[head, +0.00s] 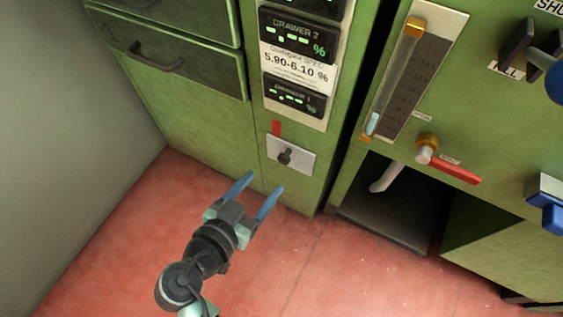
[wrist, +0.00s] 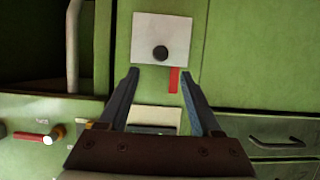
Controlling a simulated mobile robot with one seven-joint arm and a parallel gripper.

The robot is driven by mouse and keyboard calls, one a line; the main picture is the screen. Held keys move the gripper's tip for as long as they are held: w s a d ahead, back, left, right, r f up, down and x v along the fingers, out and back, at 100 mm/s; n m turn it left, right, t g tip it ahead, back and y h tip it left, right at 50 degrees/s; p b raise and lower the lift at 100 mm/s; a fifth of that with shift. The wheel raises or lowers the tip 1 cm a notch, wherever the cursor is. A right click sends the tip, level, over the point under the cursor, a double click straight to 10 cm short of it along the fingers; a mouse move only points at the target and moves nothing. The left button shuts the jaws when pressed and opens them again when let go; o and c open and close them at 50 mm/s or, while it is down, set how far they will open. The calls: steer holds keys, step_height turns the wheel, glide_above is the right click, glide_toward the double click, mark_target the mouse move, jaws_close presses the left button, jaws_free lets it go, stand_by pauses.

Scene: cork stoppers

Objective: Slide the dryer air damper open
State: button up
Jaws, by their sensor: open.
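A pale metal plate (head: 303,157) with a dark round knob (head: 285,156) sits low on the green cabinet front; it looks like the damper. A red strip (head: 276,128) stands just above the plate. My gripper (head: 264,181) is open and empty, its two blue fingers pointing toward the plate from the lower left in the head view. In the wrist view, the knob (wrist: 160,53) lies just beyond the fingertips (wrist: 159,69), roughly centred between them. The fingers appear apart from the knob. The wrist view appears upside down, with the red strip (wrist: 174,80) below the plate (wrist: 143,30).
Drawer displays (head: 295,40) are above the plate. A drawer with a dark handle (head: 150,58) is at the upper left. On the right are a gauge (head: 408,80), a red lever (head: 455,172) and an open recess (head: 400,217). The red floor (head: 110,235) is clear around my arm.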

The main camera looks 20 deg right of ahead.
mark_target(283, 160)
steer(key=b+x, duration=0.3)
steer(key=x, duration=0.5)
steer(key=shift+f, duration=0.2)
steer(key=shift+w+d+f+b, duration=0.1)
steer(key=shift+w+d+b, duration=0.25)
steer(key=shift+d, duration=0.1)
jaws_close()
stand_by(0.6)
